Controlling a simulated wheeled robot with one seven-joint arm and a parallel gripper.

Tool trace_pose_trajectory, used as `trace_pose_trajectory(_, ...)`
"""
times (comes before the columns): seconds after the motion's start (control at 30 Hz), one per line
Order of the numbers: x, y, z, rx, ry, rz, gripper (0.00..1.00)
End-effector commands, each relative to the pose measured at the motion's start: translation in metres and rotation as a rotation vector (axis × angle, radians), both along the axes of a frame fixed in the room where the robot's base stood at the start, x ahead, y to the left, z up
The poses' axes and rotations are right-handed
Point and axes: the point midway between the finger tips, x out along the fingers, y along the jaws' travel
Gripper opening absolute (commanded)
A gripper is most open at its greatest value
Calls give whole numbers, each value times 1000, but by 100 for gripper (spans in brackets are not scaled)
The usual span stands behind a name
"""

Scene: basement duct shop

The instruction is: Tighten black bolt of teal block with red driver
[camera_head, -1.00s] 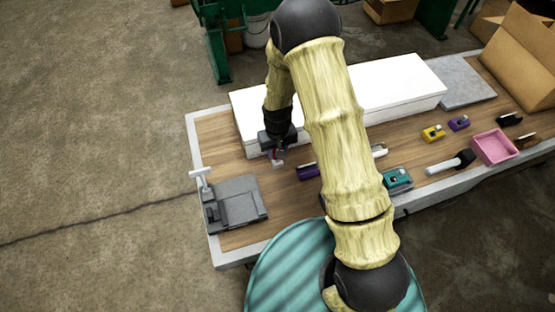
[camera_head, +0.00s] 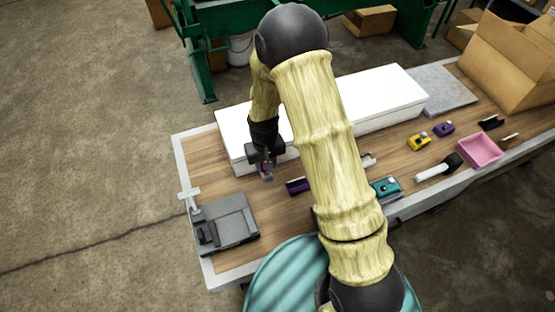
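The teal block (camera_head: 386,187) sits near the front edge of the wooden bench, just right of my arm. Dark details show on its top, but its black bolt is too small to make out. My gripper (camera_head: 266,174) points down over the left part of the bench, in front of the white box and well left of the teal block. Small reddish and pale patches show at its fingertips. I cannot tell whether it holds something or how wide its fingers are. No red driver can be clearly made out.
A grey vise-like fixture (camera_head: 228,222) stands at the bench's left end. A long white box (camera_head: 375,105) lies along the back. A purple piece (camera_head: 298,186) lies right of my gripper. Yellow block (camera_head: 419,142), purple block (camera_head: 444,128), mallet (camera_head: 437,169) and pink tray (camera_head: 479,150) are farther right.

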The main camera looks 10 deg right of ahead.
Motion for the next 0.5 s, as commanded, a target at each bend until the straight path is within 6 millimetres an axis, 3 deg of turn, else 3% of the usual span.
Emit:
trace_pose_trajectory(0.17,8,-30,-5,-2,3,-63,10)
trace_pose_trajectory(0.4,19,-107,-23,-1,3,-223,10)
trace_pose_trajectory(0.5,20,-128,-30,-1,2,-264,10)
